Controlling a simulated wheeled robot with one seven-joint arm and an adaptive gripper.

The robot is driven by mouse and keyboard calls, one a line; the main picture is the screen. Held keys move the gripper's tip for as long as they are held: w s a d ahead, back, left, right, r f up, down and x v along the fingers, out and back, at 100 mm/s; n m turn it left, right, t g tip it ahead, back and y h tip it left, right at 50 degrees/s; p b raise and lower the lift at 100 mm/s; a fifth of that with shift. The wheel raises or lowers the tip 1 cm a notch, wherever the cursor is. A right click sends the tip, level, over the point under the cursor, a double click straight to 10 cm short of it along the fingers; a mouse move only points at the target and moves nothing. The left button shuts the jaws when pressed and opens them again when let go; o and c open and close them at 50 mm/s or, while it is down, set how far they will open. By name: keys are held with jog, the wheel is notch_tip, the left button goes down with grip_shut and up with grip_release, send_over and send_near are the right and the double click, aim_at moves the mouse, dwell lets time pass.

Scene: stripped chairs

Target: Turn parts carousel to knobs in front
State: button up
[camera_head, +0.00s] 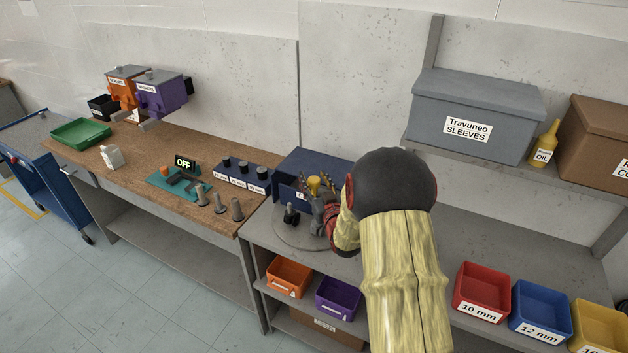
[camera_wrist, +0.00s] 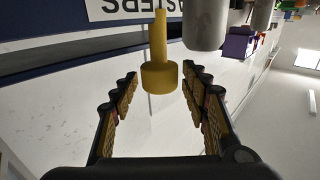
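The parts carousel (camera_head: 290,236) is a round grey disc on the grey bench, partly hidden by my arm. A dark part (camera_head: 291,214) stands on its left side. A yellow part (camera_head: 313,185) shows beside my gripper (camera_head: 321,207). In the wrist view, the yellow part (camera_wrist: 159,76) has a thin stem and a wide round end. It lies between the open fingers of my gripper (camera_wrist: 160,85), with a gap visible on both sides. A grey cylindrical part (camera_wrist: 205,25) is close by. I cannot tell where the knobs are.
A dark blue bin (camera_head: 300,163) stands right behind the carousel. A blue holder (camera_head: 240,175) with black-topped pieces and several grey pegs (camera_head: 219,203) stand to the left. Orange (camera_head: 288,277) and purple (camera_head: 338,298) bins sit below the bench top.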

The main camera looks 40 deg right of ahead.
grip_shut()
dwell(0.5)
